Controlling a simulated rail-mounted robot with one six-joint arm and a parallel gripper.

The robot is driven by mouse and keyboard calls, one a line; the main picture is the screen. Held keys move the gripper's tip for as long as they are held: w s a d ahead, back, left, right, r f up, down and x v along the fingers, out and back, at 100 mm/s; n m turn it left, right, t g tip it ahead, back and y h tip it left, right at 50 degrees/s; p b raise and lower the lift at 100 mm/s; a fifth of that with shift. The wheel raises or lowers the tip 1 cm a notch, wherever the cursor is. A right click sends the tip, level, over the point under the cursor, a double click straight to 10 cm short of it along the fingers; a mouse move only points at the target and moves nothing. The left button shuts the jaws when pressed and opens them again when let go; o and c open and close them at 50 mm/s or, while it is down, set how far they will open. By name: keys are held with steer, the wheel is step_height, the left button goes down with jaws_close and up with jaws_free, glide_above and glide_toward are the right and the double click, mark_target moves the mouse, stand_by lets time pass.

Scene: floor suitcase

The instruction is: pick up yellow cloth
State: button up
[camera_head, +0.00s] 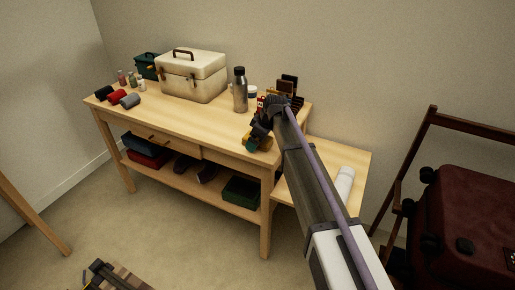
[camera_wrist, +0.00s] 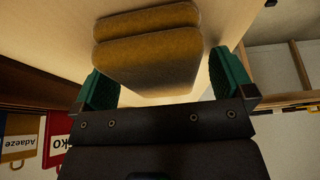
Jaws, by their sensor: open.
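The yellow cloth (camera_wrist: 150,58) is a folded, mustard-coloured stack with rounded edges, lying on the light wooden tabletop in the wrist view. My gripper (camera_wrist: 165,84) is open there, with one green fingertip on each side of the cloth's near end. The left fingertip looks very close to the cloth; a gap shows at the right one. I cannot tell whether either touches it. In the head view my gripper (camera_head: 258,142) is at the table's front right edge, and it partly hides the cloth.
The table (camera_head: 190,128) also bears a cream case (camera_head: 194,77), a metal bottle (camera_head: 240,90) and rolled cloths (camera_head: 117,97) at left. A lower side table (camera_head: 325,188) with a white roll (camera_head: 345,183) stands right. A maroon suitcase (camera_head: 465,220) is far right. The table's middle is clear.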

steer(key=shift+f, duration=0.1)
stand_by(0.3)
steer(key=c, duration=1)
step_height(320, 180, up, 11)
steer(key=p, duration=1)
steer(key=shift+f, duration=0.25)
